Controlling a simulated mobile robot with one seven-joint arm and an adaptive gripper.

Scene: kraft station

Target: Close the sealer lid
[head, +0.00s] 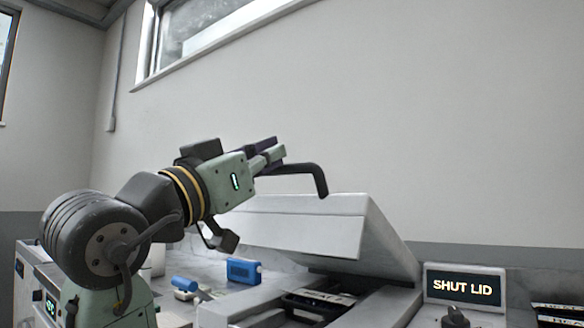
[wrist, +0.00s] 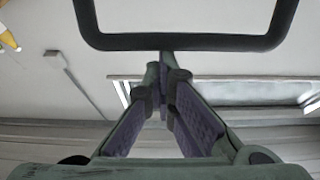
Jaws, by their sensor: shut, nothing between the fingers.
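The sealer lid (head: 300,228) is a pale grey slab, raised and tilted open above the sealer base (head: 385,308) in the head view. A dark bar handle (head: 318,178) sticks up from the lid. In the wrist view the handle (wrist: 185,41) spans the top of the picture, just beyond my fingertips. My gripper (head: 277,151) is beside the handle, above the lid's left part. It is shut and empty; in the wrist view its purple-lined fingers (wrist: 166,75) meet at the tips. I cannot tell whether they touch the handle.
A display (head: 464,287) reading "SHUT LID" stands to the right of the base, with a dark knob (head: 455,318) below it. A blue box (head: 243,271) and a blue cylinder (head: 184,284) are on the counter below my arm.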

